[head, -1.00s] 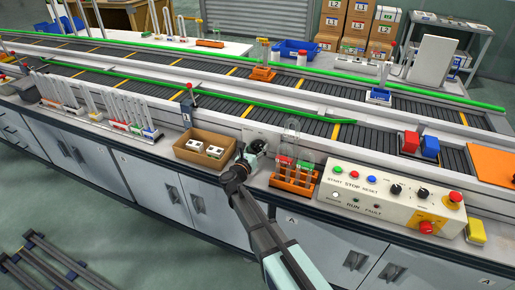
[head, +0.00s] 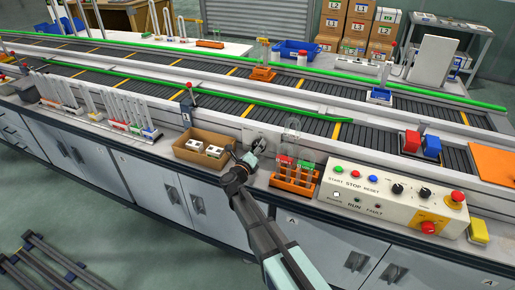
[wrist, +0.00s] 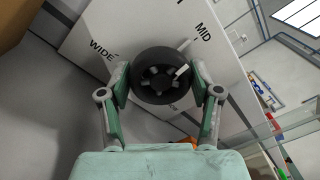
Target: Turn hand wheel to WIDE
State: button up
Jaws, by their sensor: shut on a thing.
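The black hand wheel (wrist: 163,76) sits on a pale panel (wrist: 225,70) in the wrist view. A white mark on the wheel lies at its upper right, on the side of the MID label (wrist: 203,32). The WIDE label (wrist: 102,50) is at the wheel's upper left. My gripper (wrist: 165,82) is shut on the wheel, with one finger on each side of its rim. In the head view my gripper (head: 251,157) is at the panel between the cardboard box and the orange tube rack, and it largely hides the wheel.
The open cardboard box (head: 184,151) stands close to the left of my gripper. The orange rack (head: 293,183) with tubes is close on the right, beside the control box (head: 400,198). The conveyor (head: 330,147) with its green rail runs behind.

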jog(key=shift+w+n+p, duration=0.1)
jog(key=shift+n+p, duration=0.3)
jog(key=shift+n, duration=1.7)
jog(key=o, duration=1.1)
jog(key=shift+d, duration=0.1)
jog(key=v, duration=1.2)
jog(key=shift+f, duration=0.1)
jog(key=shift+o, duration=0.2)
